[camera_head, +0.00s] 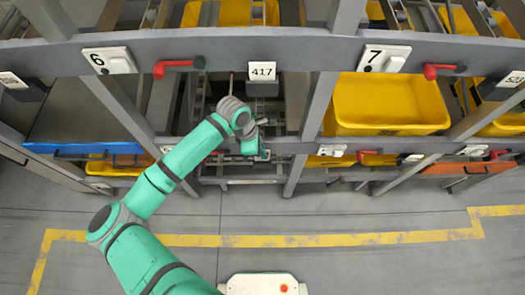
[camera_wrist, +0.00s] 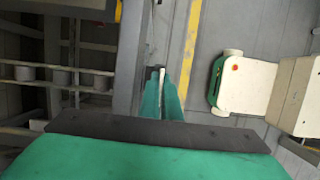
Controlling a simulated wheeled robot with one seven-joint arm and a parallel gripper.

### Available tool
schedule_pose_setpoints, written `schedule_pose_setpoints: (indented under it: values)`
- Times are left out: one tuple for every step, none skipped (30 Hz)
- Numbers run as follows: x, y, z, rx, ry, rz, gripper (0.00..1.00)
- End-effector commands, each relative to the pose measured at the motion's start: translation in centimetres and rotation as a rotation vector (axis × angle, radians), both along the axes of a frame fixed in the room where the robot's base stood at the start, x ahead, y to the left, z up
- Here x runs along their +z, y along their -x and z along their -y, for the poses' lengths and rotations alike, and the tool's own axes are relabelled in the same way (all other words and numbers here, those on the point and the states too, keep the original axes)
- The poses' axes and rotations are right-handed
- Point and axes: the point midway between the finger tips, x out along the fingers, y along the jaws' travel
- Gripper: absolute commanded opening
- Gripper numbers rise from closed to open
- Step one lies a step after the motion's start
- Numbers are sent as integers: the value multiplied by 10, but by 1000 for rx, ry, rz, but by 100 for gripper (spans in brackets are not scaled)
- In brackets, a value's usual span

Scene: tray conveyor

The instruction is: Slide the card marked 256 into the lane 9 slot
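My gripper (camera_head: 263,154) is at the lower front of the rack, below the card marked 417 (camera_head: 263,71). In the wrist view its two teal fingers (camera_wrist: 162,96) are close together on a thin white strip, a card seen edge-on (camera_wrist: 161,78). Its face and any number are turned out of sight. No card reading 256 can be read in either view. The lane signs that show are 6 (camera_head: 109,60) and 7 (camera_head: 384,58); no lane 9 sign or slot is in view.
Yellow trays, one of them large (camera_head: 390,103), stand in the rack at right. Red handles (camera_head: 179,66) stick out from the upper beam. The grey floor before the rack, with a yellow line (camera_head: 330,240), is clear.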

Motion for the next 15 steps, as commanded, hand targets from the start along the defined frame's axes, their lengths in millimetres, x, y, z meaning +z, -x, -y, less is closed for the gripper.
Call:
schedule_pose_setpoints:
  values:
    - [-1,0,0,0,0,0,0]
    - [-1,0,0,0,0,0,0]
    - [-2,0,0,0,0,0,0]
    - [-3,0,0,0,0,0,0]
    - [-4,0,0,0,1,0,0]
    - [-4,0,0,0,1,0,0]
    - [-5,0,0,0,1,0,0]
    - [-6,0,0,0,1,0,0]
    - [-7,0,0,0,1,-1,0]
    - [-7,0,0,0,1,-1,0]
    - [-8,0,0,0,1,-1,0]
    - [-9,0,0,0,1,-1,0]
    - [-9,0,0,0,1,-1,0]
    - [-10,0,0,0,0,-1,0]
    - [-11,0,0,1,0,-1,0]
